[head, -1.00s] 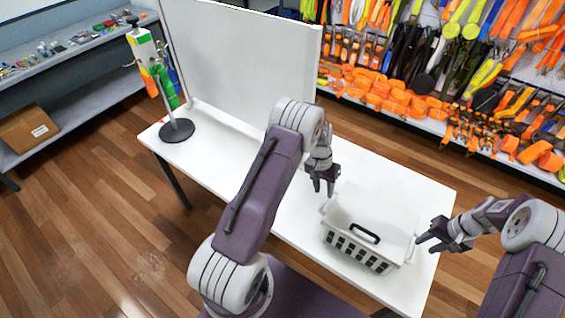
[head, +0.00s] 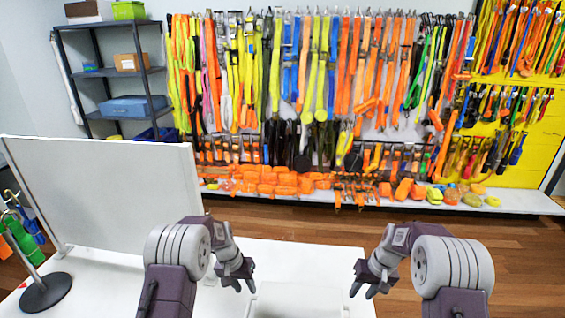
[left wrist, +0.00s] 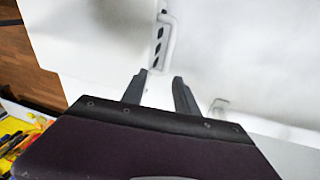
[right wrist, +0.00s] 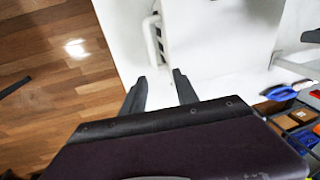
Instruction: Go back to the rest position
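My left gripper (head: 238,276) is open and empty above the white table, left of the white basket (head: 298,300), whose upper part shows at the bottom of the head view. My right gripper (head: 364,282) is open and empty on the basket's other side. In the left wrist view the open fingers (left wrist: 158,90) point toward a white basket handle (left wrist: 167,42). In the right wrist view the open fingers (right wrist: 161,82) also point toward a white handle (right wrist: 151,40), with a gap. The rest of the basket is cut off in the head view.
The white table (head: 318,258) runs under both grippers. A white panel (head: 105,192) stands on its left part, with a dark-based stand (head: 45,292) at the far left. A strap wall (head: 320,80) and a dark shelf (head: 118,75) are behind.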

